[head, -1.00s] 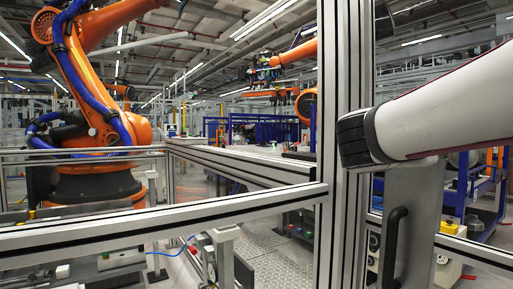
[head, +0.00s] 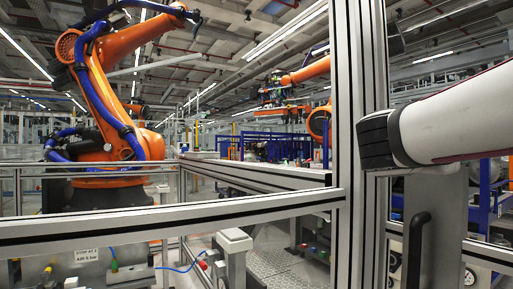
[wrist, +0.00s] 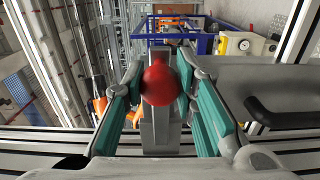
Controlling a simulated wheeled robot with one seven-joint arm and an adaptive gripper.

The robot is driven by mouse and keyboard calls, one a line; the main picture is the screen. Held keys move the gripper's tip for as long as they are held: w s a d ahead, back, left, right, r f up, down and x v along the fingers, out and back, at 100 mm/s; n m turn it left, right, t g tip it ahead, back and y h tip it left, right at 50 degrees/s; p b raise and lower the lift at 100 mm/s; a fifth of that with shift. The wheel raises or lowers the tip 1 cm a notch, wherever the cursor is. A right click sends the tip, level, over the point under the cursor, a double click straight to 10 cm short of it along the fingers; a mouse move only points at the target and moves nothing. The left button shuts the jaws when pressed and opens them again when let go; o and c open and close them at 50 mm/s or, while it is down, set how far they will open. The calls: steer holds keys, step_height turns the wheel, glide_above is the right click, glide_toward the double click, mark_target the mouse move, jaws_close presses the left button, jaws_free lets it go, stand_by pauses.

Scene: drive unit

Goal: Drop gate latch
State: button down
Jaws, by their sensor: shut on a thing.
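In the wrist view, a round red knob (wrist: 160,86) sits on a grey metal latch bar (wrist: 161,128). My gripper (wrist: 163,73) has its teal-padded fingers on either side of the knob and is shut on the latch. The exact contact is hard to see. In the head view the gripper and latch are hidden behind the post and my white arm. A grey gate panel (head: 440,215) with a black handle (head: 416,250) is below my arm. The handle also shows in the wrist view (wrist: 292,112).
A tall aluminium post (head: 359,120) stands left of my arm. A horizontal fence rail (head: 170,222) crosses in front. An orange industrial robot (head: 112,95) stands behind the fence at left. Blue racks (head: 487,185) are at the right.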

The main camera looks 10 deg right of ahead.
steer(key=c, duration=1.3)
jaws_free()
steer(key=shift+f, duration=0.2)
steer(key=shift+a+r, duration=0.1)
steer(key=v, duration=1.1)
steer(key=shift+s+a, duration=0.15)
steer(key=shift+a, duration=0.25)
